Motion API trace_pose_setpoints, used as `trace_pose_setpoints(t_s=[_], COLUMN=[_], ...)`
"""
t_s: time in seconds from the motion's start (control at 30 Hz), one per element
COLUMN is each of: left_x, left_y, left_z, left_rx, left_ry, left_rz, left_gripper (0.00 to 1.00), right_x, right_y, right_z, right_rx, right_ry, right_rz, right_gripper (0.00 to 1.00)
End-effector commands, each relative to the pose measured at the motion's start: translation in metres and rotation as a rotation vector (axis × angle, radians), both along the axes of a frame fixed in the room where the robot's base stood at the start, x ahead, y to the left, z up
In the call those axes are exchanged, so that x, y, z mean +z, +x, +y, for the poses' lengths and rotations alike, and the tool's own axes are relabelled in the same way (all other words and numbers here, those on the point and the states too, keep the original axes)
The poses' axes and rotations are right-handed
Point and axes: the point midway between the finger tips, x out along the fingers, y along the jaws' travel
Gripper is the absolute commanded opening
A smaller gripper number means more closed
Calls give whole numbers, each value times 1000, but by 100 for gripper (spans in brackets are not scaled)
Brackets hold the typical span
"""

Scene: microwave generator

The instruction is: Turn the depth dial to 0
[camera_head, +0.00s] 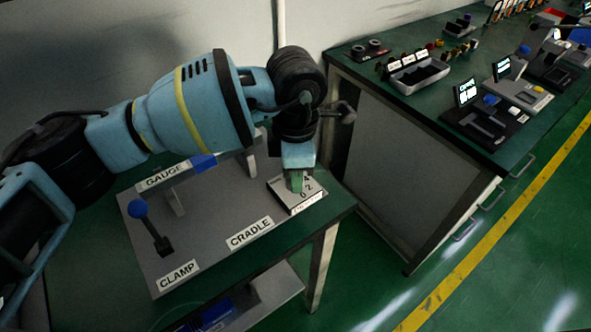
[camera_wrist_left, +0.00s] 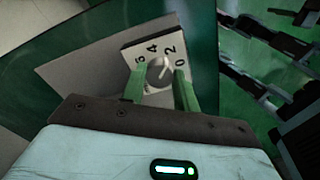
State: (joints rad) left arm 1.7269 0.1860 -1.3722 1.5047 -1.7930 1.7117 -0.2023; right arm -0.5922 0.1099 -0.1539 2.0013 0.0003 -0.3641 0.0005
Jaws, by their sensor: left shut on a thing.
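The depth dial (camera_wrist_left: 158,74) is a round silvery knob on a light plate (camera_wrist_left: 133,52) with dark numerals, among them 4, 2 and 0. A pale pointer line on the knob shows in the left wrist view, directed toward the upper right, around the 2 and 0 side. My left gripper (camera_wrist_left: 160,82) has its green fingers on either side of the knob, shut on it. In the head view the dial plate (camera_head: 309,202) is at the right of the grey board, and my left gripper (camera_head: 297,182) comes down onto it, hiding the knob. My right gripper is not in view.
The grey board (camera_head: 205,238) carries labels GAUGE, CLAMP and CRADLE. A blue-knobbed clamp lever (camera_head: 138,209) stands at its left. A second green-topped bench (camera_head: 430,100) with several devices is to the right. The floor between is clear.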

Motion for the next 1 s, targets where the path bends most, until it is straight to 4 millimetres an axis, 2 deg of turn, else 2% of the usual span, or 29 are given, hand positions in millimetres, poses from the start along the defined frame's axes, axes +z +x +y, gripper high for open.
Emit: trace_pose_setpoints(t_s=[0.6,1.0], left_x=[-2,0], left_y=[-1,-2], left_z=[0,0], left_rx=[-561,-777], left_ry=[0,-1], left_rz=[0,-1], left_gripper=[7,7], right_x=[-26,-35], right_y=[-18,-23], right_z=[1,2], right_rx=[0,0], right_ry=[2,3], right_rz=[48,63], right_gripper=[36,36])
